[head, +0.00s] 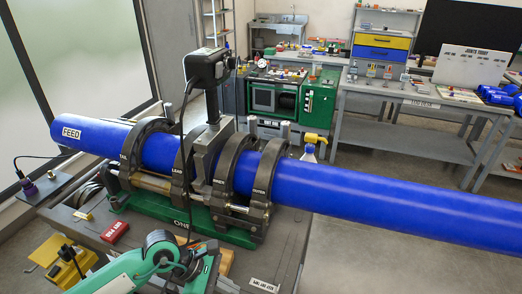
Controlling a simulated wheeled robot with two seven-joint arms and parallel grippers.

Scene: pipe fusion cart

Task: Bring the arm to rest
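My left arm, teal-green with dark joints, comes in at the bottom left, over the front of the cart (270,248). My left gripper (203,268) is at its dark end, low in the picture in front of the clamp machine; its fingers are too unclear to show whether they are open or shut. My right gripper is out of view. A long blue pipe (390,198) lies through the dark ring clamps (224,166) of the green-based machine (135,207). The pipe's left end bears a "FEED" label. A dark upright unit (208,66) stands over the clamps.
A yellow-topped spray bottle (310,150) stands behind the pipe. A green cabinet (318,101) and a grey workbench (430,99) stand behind. Open floor shows at lower right.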

